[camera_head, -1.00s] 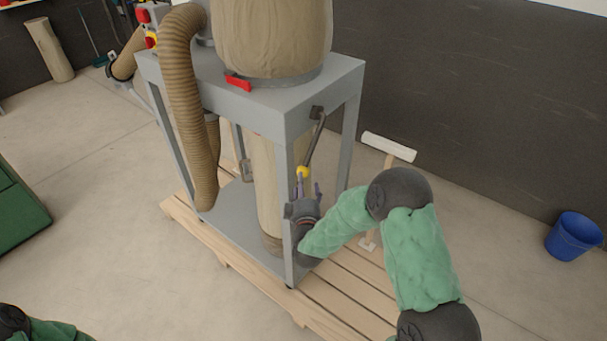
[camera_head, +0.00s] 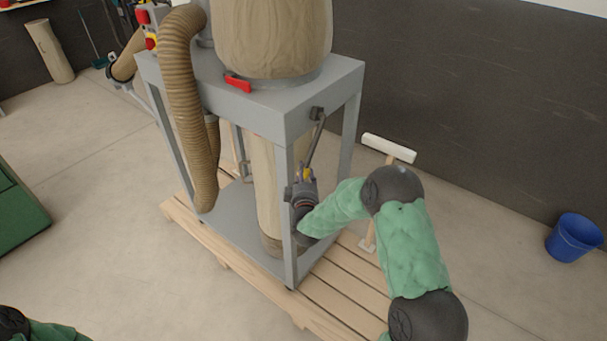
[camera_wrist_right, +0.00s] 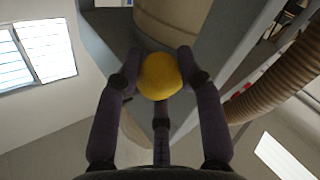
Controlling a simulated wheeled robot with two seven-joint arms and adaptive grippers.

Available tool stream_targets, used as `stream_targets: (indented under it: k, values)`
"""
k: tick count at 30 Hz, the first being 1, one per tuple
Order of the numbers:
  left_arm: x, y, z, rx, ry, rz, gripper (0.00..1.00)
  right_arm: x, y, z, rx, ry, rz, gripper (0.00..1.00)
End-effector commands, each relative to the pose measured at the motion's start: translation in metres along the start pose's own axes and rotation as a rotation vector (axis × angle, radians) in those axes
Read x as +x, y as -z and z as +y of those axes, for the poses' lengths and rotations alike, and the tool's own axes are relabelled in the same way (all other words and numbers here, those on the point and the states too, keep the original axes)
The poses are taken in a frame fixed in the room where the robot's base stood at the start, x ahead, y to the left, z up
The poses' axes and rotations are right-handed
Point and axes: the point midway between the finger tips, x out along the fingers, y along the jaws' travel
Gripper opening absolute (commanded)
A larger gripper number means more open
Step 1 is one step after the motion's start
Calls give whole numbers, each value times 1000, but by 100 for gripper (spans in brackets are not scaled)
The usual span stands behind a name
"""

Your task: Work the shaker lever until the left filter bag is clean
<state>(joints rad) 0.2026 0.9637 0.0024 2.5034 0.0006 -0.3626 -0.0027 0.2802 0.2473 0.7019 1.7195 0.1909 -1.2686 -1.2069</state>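The shaker lever (camera_head: 316,143) is a grey rod hanging from a pivot on the side of the grey stand, with a yellow knob (camera_head: 307,174) at its lower end. My right gripper (camera_head: 304,184) is at the knob. In the right wrist view the yellow knob (camera_wrist_right: 160,76) sits between the dark fingers, which appear to touch it from both sides and below. A large beige bag (camera_head: 272,38) stands on top of the stand, its upper part cut off. Another beige bag (camera_head: 265,190) hangs below, partly behind a leg. I cannot tell which is the left filter bag. My left gripper is out of view.
The grey stand (camera_head: 300,100) rests on a wooden pallet (camera_head: 335,290). A ribbed hose (camera_head: 182,110) runs down its left side. A white-topped post (camera_head: 388,148) stands behind my right forearm. A blue bucket (camera_head: 573,237) is at far right, a green box (camera_head: 18,212) at left.

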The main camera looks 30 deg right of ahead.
Motion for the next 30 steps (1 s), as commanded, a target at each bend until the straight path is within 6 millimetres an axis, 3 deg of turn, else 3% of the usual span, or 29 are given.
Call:
stream_targets:
  k: [8,30]
  values:
    - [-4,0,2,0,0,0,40,-2,3,2,9,7,-8,0]
    - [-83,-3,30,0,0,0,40,-36,60,20,230,200,-194,0]
